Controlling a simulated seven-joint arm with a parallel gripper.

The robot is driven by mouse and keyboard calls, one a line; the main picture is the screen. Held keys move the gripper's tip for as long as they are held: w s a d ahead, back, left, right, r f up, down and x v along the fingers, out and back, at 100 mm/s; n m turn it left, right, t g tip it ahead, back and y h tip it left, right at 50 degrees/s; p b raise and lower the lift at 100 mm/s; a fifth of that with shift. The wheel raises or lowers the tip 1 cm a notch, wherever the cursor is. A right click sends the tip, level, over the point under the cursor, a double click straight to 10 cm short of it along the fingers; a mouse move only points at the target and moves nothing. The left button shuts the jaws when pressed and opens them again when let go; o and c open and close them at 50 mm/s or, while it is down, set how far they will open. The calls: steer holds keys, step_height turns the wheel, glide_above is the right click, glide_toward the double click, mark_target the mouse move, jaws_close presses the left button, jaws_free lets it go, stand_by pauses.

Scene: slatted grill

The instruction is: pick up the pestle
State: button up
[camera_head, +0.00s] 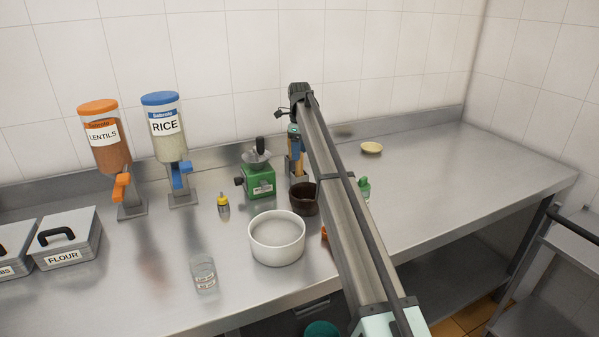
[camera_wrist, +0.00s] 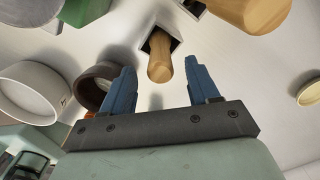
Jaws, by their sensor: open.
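A round-ended wooden piece, which looks like the pestle (camera_wrist: 160,60), stands in a square opening of a metal holder in the wrist view. My gripper (camera_wrist: 160,75) is open, with one blue finger on each side of the pestle's line and clear space on both sides. The pestle's end appears just beyond the fingertips; I cannot tell whether it is between them in depth. In the head view my gripper (camera_head: 296,141) is at the metal holder (camera_head: 299,181), and my arm hides part of that area. A dark brown mortar-like bowl (camera_head: 303,200) stands in front of the holder.
Another, thicker wooden piece (camera_wrist: 250,14) is close by. A green grinder (camera_head: 259,181) stands left of the holder, and a white bowl (camera_head: 277,245) is in front. A small green bottle (camera_head: 364,187) and a yellow dish (camera_head: 371,148) lie to the right. The right counter is mostly clear.

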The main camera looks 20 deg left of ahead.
mark_target(299, 169)
step_height(299, 169, down, 4)
steer(key=shift+f, duration=0.15)
jaws_close()
stand_by(0.6)
